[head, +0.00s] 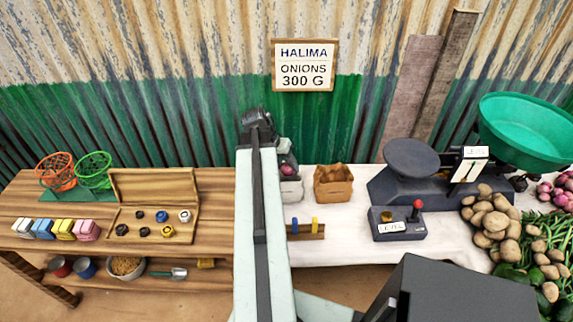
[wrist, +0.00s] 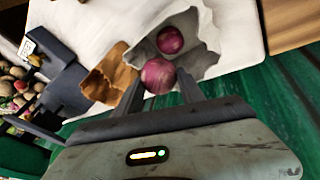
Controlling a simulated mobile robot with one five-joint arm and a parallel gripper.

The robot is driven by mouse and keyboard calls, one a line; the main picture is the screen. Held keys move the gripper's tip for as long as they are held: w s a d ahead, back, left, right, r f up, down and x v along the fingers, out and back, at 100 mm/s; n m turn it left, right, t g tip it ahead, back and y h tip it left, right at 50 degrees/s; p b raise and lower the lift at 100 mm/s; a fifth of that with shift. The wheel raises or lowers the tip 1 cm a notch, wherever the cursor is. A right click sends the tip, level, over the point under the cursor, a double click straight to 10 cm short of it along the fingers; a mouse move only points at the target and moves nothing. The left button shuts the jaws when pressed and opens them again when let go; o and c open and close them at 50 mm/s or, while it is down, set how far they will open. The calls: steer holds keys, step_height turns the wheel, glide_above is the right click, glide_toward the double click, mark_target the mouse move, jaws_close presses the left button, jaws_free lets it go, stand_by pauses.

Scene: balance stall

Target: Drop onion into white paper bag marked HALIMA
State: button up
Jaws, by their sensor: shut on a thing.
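My gripper (wrist: 160,82) is shut on a red onion (wrist: 158,75), held between its two fingers in the wrist view. The white paper bag (wrist: 202,62) is open just beyond the fingertips. A second red onion (wrist: 170,40) shows inside the bag's opening. The held onion overlaps the bag's rim in this view; its height above the bag is hard to tell. In the head view the white bag (head: 291,191) stands on the white cloth, partly hidden by my arm. A red onion (head: 287,170) shows at its top. No name is readable on the bag.
A brown paper bag (head: 333,184) stands just right of the white one. The scale (head: 411,160) with its green pan (head: 525,128) and a lever box (head: 398,223) are further right. Potatoes (head: 490,215) lie at the right. A sign (head: 304,65) on the wall reads HALIMA ONIONS 300 G.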

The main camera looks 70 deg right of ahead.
steer(key=o, duration=1.4)
steer(key=shift+o, duration=0.2)
steer(key=p+v, duration=0.7)
steer(key=v, duration=0.1)
